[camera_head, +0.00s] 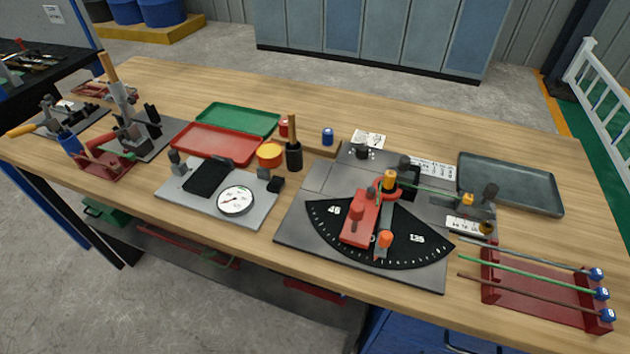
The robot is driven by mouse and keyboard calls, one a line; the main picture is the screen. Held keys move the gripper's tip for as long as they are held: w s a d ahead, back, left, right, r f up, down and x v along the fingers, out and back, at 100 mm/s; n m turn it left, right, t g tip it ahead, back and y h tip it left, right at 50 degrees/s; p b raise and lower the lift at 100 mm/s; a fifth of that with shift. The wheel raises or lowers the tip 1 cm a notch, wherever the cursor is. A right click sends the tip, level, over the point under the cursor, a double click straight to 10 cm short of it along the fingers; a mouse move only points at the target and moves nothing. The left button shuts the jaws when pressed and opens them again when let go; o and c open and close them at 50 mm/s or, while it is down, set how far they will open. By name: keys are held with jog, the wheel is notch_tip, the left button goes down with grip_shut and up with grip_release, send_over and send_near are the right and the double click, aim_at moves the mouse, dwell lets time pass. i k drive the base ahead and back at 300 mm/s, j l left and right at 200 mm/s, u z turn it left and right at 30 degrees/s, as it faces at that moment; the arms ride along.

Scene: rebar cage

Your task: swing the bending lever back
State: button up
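The bending plate (290,232) lies on the right half of the wooden bench. A black dial (405,252) on it carries the marks 45 and 135. A red lever piece (360,222) with a red knob lies over the dial, toward the 45 side of its middle. Beside it a grey bar (385,215) ends in an orange knob (385,239). An orange-topped post (390,180) stands at the dial's inner end. A green rod (430,189) runs from near this post rightward to a yellow piece (467,199). My gripper is not in view.
A red rack (545,308) with several rods tipped in blue stands at the front right. A grey tray (510,185) lies at the back right. A gauge plate (228,205), red tray (215,143) and green tray (238,118) lie left. The bench's back strip is mostly clear.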

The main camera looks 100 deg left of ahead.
aim_at(360, 223)
jog(key=u, duration=1.8)
jog(key=k+l+u, duration=0.1)
jog(key=k+l, duration=0.25)
jog(key=k, duration=0.1)
